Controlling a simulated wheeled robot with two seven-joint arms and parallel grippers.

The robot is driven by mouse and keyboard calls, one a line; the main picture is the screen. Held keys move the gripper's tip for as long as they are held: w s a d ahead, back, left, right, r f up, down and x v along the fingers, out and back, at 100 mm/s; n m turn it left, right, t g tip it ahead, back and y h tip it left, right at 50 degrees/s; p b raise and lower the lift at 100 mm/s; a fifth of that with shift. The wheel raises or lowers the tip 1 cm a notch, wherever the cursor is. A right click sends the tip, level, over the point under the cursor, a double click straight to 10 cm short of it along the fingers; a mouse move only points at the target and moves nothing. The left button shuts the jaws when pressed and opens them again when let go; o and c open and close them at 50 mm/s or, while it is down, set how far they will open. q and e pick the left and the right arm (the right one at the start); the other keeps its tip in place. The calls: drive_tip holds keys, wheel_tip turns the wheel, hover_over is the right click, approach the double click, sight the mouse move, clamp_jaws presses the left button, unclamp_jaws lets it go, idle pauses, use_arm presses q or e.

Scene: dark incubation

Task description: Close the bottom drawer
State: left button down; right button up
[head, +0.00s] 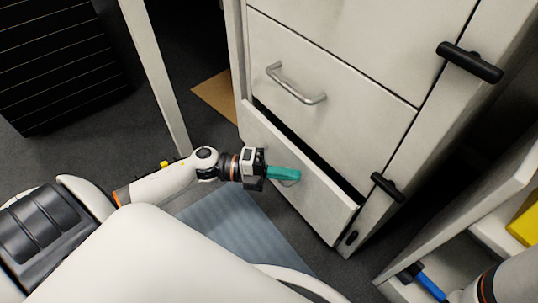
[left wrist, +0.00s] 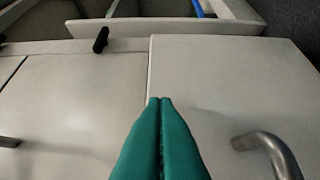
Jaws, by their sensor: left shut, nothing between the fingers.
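The bottom drawer (head: 325,205) of the white cabinet stands partly open, with a dark gap along its top edge. Its front also shows in the left wrist view (left wrist: 220,90), with its metal handle (left wrist: 275,150) at lower right. My left gripper (head: 298,174) has its teal fingers shut and empty, in front of the drawer front near the handle, which they partly hide. In the left wrist view the fingertips lie over the drawer front close to its upper edge; I cannot tell whether they touch. At lower right, my right arm's blue fingers (head: 430,287) seem to show only in part.
The drawer above (head: 320,75) is closed, with its own metal handle (head: 295,84). Black handles (head: 388,187) sit on the cabinet's right side. A white open compartment (head: 470,215) with a yellow item (head: 526,221) stands at right. A white post (head: 160,80) rises at left.

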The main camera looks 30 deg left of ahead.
sight(297, 159)
use_arm(q)
drive_tip(key=shift+w+d, duration=0.2)
drive_tip(key=shift+w, duration=0.4)
drive_tip(key=w, duration=0.2)
drive_tip(key=w+d, duration=0.1)
drive_tip(key=w, duration=0.1)
drive_tip(key=shift+d+r, duration=0.1)
drive_tip(key=shift+d, duration=0.1)
drive_tip(key=shift+w+a, duration=0.1)
drive_tip(key=shift+w, duration=0.05)
drive_tip(key=shift+r, duration=0.1)
